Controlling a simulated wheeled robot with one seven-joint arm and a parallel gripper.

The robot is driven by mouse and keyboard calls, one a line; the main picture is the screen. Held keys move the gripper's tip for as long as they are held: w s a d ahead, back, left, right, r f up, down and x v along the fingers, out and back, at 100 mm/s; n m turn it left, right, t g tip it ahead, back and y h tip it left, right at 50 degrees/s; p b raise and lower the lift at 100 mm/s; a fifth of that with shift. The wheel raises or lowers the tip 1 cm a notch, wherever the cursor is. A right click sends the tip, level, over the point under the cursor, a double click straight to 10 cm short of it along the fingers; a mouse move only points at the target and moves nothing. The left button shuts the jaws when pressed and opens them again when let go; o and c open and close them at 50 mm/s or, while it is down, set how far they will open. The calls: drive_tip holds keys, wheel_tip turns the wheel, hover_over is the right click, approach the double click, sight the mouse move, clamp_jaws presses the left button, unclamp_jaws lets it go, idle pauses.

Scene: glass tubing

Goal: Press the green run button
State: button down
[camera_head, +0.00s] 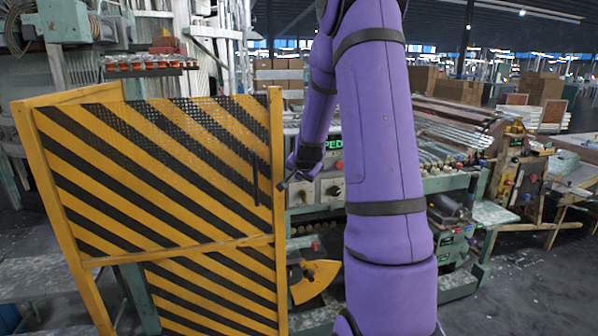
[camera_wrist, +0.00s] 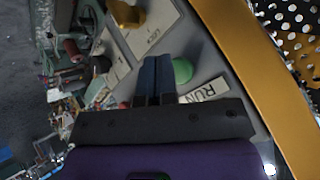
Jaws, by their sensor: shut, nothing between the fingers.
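The green run button (camera_wrist: 183,70) is a round green cap in the wrist view, beside a white label (camera_wrist: 205,92) reading RUN. My gripper (camera_wrist: 154,62) is shut and empty, its two dark blue fingers side by side. The fingertips lie just left of the button in that view; I cannot tell whether they touch it, and part of its left edge is close to or behind them. In the head view my gripper (camera_head: 284,185) is small, in front of the control panel (camera_head: 331,190) and right of the striped gate. The green button cannot be made out there.
A yellow-and-black striped gate (camera_head: 160,170) stands close on the left of my gripper; its yellow frame (camera_wrist: 245,50) runs along the right of the wrist view. A yellow knob (camera_wrist: 126,14) and a black knob (camera_wrist: 101,65) stick out from the panel.

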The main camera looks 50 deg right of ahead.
drive_tip(key=shift+w, duration=0.1)
drive_tip(key=shift+w+d, duration=0.2)
drive_tip(key=shift+w, duration=0.05)
